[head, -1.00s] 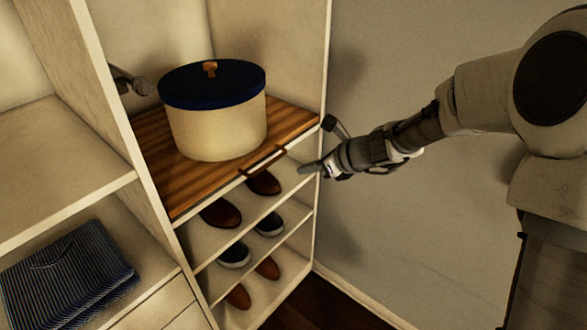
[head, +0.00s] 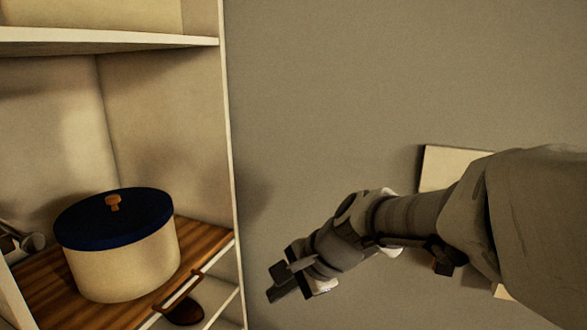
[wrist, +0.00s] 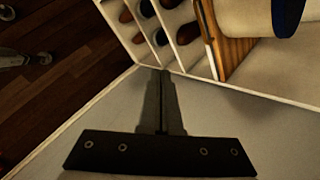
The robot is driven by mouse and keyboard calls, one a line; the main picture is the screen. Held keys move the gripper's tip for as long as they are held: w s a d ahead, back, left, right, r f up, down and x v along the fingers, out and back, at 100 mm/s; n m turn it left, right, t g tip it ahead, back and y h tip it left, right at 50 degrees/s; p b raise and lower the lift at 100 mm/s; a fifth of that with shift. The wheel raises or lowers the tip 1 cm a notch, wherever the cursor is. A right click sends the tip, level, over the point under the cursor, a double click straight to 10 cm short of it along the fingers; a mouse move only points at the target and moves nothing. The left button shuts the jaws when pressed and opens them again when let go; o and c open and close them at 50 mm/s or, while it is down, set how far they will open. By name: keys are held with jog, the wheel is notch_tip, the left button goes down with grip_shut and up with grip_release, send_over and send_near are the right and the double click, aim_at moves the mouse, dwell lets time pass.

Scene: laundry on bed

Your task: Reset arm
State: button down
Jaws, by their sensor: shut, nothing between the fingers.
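My gripper (head: 279,287) is in front of the grey wall, to the right of the open wardrobe, apart from the shelves. Its fingers are together and hold nothing. In the wrist view my gripper (wrist: 162,75) points toward the wardrobe's edge, with the two fingers side by side. My arm reaches in from the right of the head view.
A cream round box (head: 125,265) with a dark blue lid (head: 115,218) and tan knob stands on a wooden pull-out shelf (head: 212,240). Shoes (head: 184,311) sit on shelves below. A pale panel (head: 448,168) is on the wall behind my arm. Dark wooden floor (wrist: 60,85) shows.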

jog(key=s+d+r+n+h+p, duration=0.1)
jog(key=s+d+r+n+h, duration=0.1)
jog(key=s+d+n, duration=0.3)
jog(key=s+d+r+n+t+h+p, duration=0.1)
jog(key=s+d+r+n+h, duration=0.2)
jog(key=s+d+n, duration=0.3)
jog(key=s+d+h, duration=0.1)
jog(key=s+d, duration=0.2)
jog(key=d, duration=0.2)
jog(key=shift+s+d+t, duration=0.15)
jog(key=shift+d+t, duration=0.15)
jog(key=shift+d, duration=0.1)
jog(key=shift+r, duration=0.1)
